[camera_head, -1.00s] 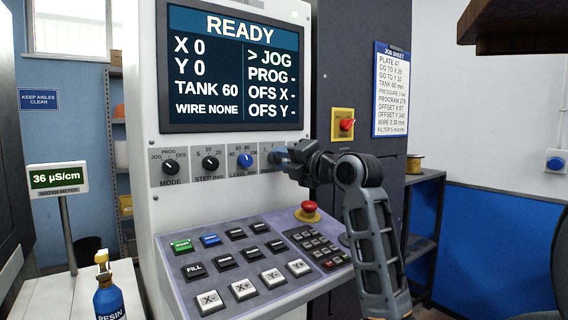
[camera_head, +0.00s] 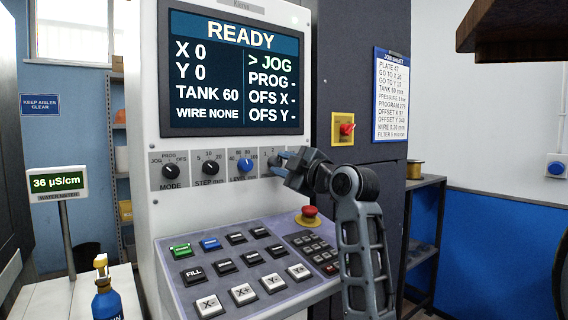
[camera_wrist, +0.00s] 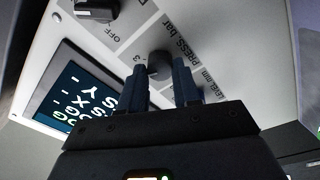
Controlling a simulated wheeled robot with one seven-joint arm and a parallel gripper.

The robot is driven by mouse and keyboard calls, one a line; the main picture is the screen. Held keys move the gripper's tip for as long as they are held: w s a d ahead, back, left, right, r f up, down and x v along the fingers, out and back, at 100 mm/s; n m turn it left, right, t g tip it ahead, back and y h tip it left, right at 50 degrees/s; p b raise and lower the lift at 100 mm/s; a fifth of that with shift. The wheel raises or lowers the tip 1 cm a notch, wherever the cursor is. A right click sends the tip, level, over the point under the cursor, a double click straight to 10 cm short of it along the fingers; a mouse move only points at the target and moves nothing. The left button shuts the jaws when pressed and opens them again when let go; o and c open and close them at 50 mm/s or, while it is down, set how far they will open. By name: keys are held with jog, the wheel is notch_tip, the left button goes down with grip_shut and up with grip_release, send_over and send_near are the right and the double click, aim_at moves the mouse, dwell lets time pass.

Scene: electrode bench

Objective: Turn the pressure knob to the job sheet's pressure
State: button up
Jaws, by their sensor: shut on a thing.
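The pressure knob (camera_wrist: 160,64) is a dark round knob on a grey plate marked PRESS. bar in the wrist view. My gripper (camera_wrist: 167,80) has its two dark blue fingers on either side of this knob and is shut on it. The job sheet (camera_head: 391,96) hangs on the dark cabinet at right. Its pressure line is small and reads roughly 3 bar. The knob's pointer setting cannot be made out.
Left of my gripper are the level knob (camera_head: 246,165), step knob (camera_head: 210,167) and mode knob (camera_head: 171,171). The screen (camera_head: 236,72) reads READY. Below are keypad buttons (camera_head: 242,292) and a red emergency stop (camera_head: 309,212). A red switch (camera_head: 346,129) sits right.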

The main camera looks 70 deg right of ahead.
jog(key=m+p, duration=0.2)
jog(key=m, duration=0.3)
jog(key=shift+f+h, duration=0.1)
jog(key=shift+h, duration=0.2)
jog(key=shift+m, duration=0.5)
jog(key=o, duration=1.1)
jog(key=shift+c, duration=0.2)
jog(key=shift+s+a, duration=0.1)
jog(key=b+v, duration=0.1)
jog(key=v, duration=0.6)
jog(key=shift+s+a, duration=0.2)
